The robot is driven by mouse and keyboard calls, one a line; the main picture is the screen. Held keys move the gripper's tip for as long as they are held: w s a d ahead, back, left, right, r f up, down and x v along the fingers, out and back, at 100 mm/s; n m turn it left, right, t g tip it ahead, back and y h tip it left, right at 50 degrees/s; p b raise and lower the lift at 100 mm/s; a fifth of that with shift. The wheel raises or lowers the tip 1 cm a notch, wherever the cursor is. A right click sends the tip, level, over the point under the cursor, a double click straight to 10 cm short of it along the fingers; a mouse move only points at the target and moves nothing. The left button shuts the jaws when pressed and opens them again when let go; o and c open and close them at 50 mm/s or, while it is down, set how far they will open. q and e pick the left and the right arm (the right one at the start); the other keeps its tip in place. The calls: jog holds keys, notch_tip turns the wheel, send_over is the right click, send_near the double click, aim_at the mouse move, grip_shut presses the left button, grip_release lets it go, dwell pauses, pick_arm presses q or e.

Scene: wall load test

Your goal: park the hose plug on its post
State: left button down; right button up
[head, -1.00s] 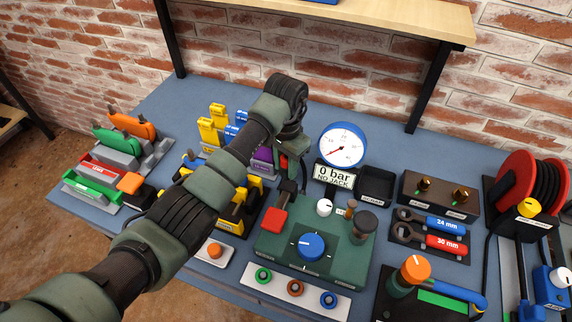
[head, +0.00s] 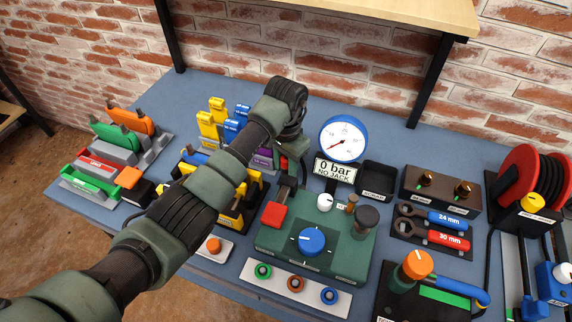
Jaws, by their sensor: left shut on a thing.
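My left gripper (head: 290,168) hangs over the bench, behind the left rear corner of the green unit (head: 335,240). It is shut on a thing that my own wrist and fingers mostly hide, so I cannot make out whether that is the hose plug. A short brass-coloured post-like part (head: 352,204) stands upright on the green unit, to the right of the white knob (head: 325,202). I cannot tell whether it is the plug's post. My right gripper is out of view.
A round gauge (head: 343,139) stands behind the unit, above a "0 bar NO JACK" display (head: 334,171). A red block (head: 274,215) with a dark stem is close below my gripper. A hose reel (head: 525,180) is far right.

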aim_at(286, 158)
pick_arm(q)
jog(key=c, duration=1)
grip_release()
jog(key=shift+o, duration=0.2)
jog(key=o, duration=0.3)
jog(key=shift+a+r, duration=0.1)
jog(key=shift+r, duration=0.05)
notch_tip(286, 158, up, 2)
jog(key=shift+w+r+p, duration=0.1)
jog(key=shift+w+p, duration=0.05)
jog(key=shift+p, duration=0.95)
notch_tip(286, 158, up, 6)
jog(key=p, duration=0.5)
jog(key=shift+p, duration=0.4)
jog(key=shift+s+f, duration=0.2)
